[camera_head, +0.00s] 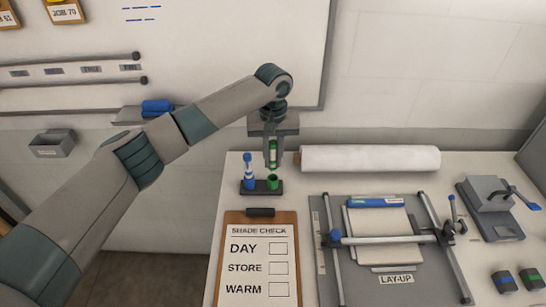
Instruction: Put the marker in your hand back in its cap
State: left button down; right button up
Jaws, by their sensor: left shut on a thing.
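My left gripper (272,161) points down and is shut on a small green and white marker (273,152), which looks upright between the fingers. Much of the marker is hidden by the fingers. A green cap (272,182) stands in the right side of a small dark holder (261,191) on the table. The gripper and marker are above this cap, with a small gap showing in the picture. A blue and white marker (249,171) stands upright in the left side of the holder. My right gripper is out of view.
A white roll (370,158) lies at the back, right of the gripper. A clipboard (260,255) lies in front of the holder. A lay-up frame (385,239) and a grey press device (490,205) stand to the right. A whiteboard (215,50) is behind.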

aim_at(273, 166)
pick_arm(q)
jog(key=shift+f, duration=0.45)
jog(key=shift+f, duration=1)
dwell(0.4)
jog(key=shift+f+b, duration=0.3)
jog(key=shift+f, duration=0.55)
jog(key=c, duration=1.6)
grip_release()
jog(key=shift+o, duration=0.2)
jog(key=shift+r, duration=0.15)
jog(key=shift+r+b, duration=0.3)
jog(key=shift+r, duration=0.25)
notch_tip(273, 166, up, 15)
jog(key=b, duration=0.4)
jog(key=shift+f+b, duration=0.15)
jog(key=shift+b, duration=0.15)
jog(key=shift+r, duration=0.7)
